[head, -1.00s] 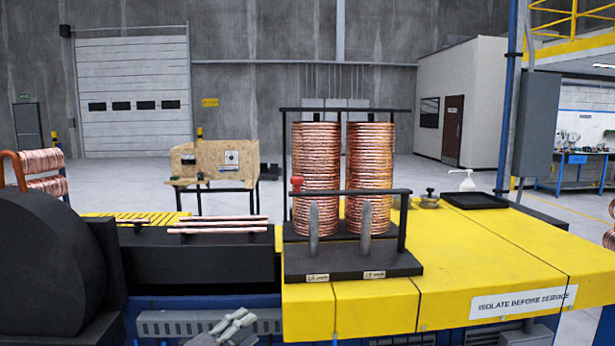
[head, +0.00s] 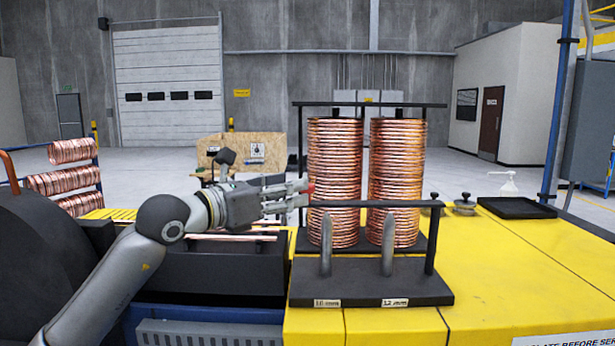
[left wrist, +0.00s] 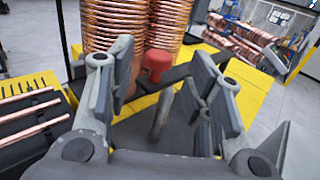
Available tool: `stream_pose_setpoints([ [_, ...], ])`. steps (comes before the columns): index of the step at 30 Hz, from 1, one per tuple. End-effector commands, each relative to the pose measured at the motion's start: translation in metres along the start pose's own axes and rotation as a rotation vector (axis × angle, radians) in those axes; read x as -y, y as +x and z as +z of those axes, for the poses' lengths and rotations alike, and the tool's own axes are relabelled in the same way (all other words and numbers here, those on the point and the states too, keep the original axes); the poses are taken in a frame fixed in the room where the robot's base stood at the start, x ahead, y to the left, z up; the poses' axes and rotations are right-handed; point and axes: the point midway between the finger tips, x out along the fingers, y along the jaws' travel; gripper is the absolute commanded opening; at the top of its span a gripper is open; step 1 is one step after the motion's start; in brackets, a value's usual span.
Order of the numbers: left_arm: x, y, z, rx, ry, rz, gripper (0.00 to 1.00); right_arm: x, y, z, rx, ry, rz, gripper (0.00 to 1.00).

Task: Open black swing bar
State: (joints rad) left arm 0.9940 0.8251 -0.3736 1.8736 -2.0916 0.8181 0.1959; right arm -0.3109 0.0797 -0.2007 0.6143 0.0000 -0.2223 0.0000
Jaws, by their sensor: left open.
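The black swing bar (head: 375,203) runs level across the front of two stacks of copper rings, the left stack (head: 334,175) and the right stack (head: 397,175). Its red knob (head: 311,188) is at its left end, partly hidden by my gripper in the head view. My left gripper (head: 305,192) is open at that end. In the left wrist view the red knob (left wrist: 157,62) shows between and beyond the fingers of my gripper (left wrist: 160,85); I cannot tell whether they touch it. My right gripper is not in view.
The stacks stand on a black base (head: 370,283) with two grey upright pegs in front, on a yellow bench top (head: 520,270). A black tray (head: 517,208) and a white pump bottle (head: 508,185) are at the right. Copper tubes (head: 235,237) lie left of the base.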

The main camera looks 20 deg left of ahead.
Motion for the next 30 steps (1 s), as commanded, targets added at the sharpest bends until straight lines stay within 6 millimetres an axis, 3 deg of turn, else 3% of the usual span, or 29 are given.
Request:
stream_pose_setpoints([
  [3, 0.000, 0.023, 0.005, 0.000, -0.003, -0.002, 0.47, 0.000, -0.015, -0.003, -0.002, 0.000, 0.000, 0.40],
  [9, 0.000, 0.048, 0.002, 0.001, -0.001, -0.001, 0.47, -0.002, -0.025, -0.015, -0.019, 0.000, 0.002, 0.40],
  [21, 0.000, 0.056, 0.000, 0.001, 0.000, -0.001, 0.47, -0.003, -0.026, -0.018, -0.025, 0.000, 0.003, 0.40],
  [30, 0.000, 0.056, 0.000, 0.001, -0.001, -0.001, 0.08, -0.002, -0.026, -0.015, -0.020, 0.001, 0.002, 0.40],
])
